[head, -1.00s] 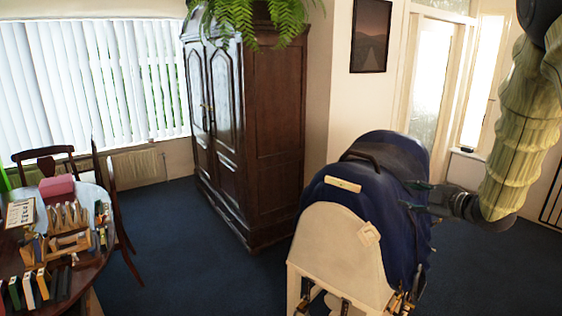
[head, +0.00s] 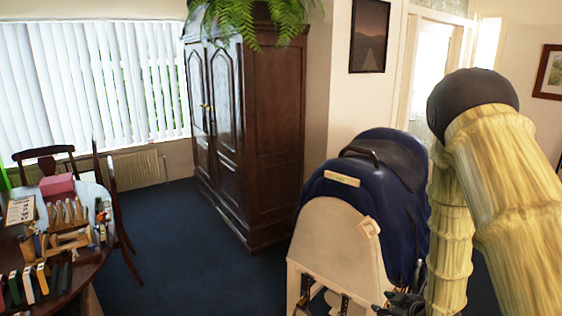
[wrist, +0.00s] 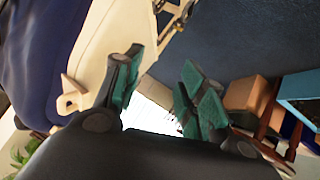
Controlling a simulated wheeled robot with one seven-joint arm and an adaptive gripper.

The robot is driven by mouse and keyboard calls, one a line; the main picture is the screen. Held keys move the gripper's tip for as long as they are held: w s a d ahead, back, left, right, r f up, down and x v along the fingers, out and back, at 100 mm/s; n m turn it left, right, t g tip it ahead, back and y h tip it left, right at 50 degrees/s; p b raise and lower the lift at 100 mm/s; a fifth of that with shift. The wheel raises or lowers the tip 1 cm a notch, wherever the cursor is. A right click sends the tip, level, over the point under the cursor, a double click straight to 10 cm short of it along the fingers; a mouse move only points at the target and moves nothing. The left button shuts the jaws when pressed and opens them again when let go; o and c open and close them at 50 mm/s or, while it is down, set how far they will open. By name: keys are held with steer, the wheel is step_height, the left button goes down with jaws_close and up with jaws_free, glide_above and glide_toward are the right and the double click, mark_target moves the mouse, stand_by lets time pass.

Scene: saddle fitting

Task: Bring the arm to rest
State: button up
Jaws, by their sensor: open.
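My gripper (wrist: 160,88) shows in the wrist view with its teal-padded fingers spread and nothing between them. In the head view it is a dark shape (head: 402,303) low by the stand's right side, partly cut off by the bottom edge. My arm in its ribbed yellow cover bends down at the right and hides part of the saddle's right side. The dark saddle (head: 400,152) with a navy pad (head: 335,187) sits on a cream stand (head: 335,240). In the wrist view the navy pad (wrist: 35,50) and cream stand (wrist: 105,40) lie left of the fingers. I cannot tell the exact gap.
A round wooden table (head: 75,285) with books, racks and a pink box (head: 57,184) stands at the left, with chairs (head: 45,155) around it. A tall dark wardrobe (head: 275,150) stands behind. Blue carpet (head: 190,250) is clear between table and stand.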

steer(key=s+a+f+m+g+h+b, duration=0.1)
steer(key=s+a+f+m+g, duration=0.2)
steer(key=s+f, duration=0.75)
steer(key=s+a+f+m+g+h+b, duration=0.1)
steer(key=s+a+f+m+g, duration=0.15)
steer(key=s+f, duration=0.8)
steer(key=s+a+f+m+g+b, duration=0.1)
steer(key=s+f+g, duration=0.1)
steer(key=s, duration=0.8)
steer(key=s+a+f+m+g+b, duration=0.1)
steer(key=s+a+f+m+g, duration=0.1)
steer(key=s, duration=0.8)
steer(key=shift+s+f+h, duration=0.2)
steer(key=shift+f+h, duration=0.1)
steer(key=shift+f, duration=0.45)
